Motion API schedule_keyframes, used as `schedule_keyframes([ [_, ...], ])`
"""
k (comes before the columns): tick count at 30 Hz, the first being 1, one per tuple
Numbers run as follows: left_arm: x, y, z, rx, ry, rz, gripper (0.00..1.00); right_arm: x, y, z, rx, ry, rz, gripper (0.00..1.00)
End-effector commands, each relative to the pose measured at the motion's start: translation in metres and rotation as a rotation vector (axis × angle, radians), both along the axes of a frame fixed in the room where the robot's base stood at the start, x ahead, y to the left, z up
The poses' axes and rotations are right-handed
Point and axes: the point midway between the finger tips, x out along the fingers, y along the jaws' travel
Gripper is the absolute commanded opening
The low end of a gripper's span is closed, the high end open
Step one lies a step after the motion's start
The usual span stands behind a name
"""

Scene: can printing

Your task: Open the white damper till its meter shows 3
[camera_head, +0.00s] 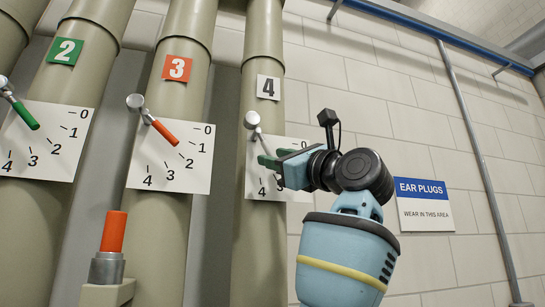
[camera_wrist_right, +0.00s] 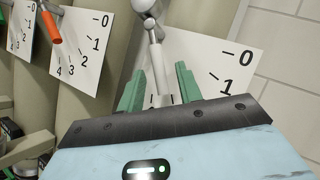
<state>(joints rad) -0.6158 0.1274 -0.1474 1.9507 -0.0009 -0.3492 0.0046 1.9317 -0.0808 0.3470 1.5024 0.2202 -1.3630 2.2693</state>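The white damper's lever (camera_head: 253,124) sits on the right-hand pipe, under the white tag 4 (camera_head: 268,88). Its white handle slants down to the right, and the lever also shows in the right wrist view (camera_wrist_right: 154,30). My right gripper (camera_head: 273,158) is at the handle's lower end. Its green fingers (camera_wrist_right: 160,90) stand apart on either side of the handle, with visible gaps. My left gripper is not in view.
To the left are the orange lever (camera_head: 164,132) under tag 3 and the green lever (camera_head: 25,115) under tag 2, both pointing near 2. An orange-topped grey post (camera_head: 111,235) stands lower left. The wall right of my arm holds an ear plugs sign (camera_head: 424,201) and a conduit.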

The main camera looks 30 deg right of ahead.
Motion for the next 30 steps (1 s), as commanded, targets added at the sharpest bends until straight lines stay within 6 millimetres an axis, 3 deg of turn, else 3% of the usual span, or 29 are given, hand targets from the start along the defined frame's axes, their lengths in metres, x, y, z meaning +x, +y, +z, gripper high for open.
schedule_keyframes([
  [12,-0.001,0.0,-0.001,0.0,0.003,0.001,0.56,-0.046,-0.012,-0.023,0.001,0.0,0.0,0.35],
  [30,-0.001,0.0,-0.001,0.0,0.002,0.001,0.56,-0.051,-0.013,-0.026,0.001,0.0,0.0,0.35],
])
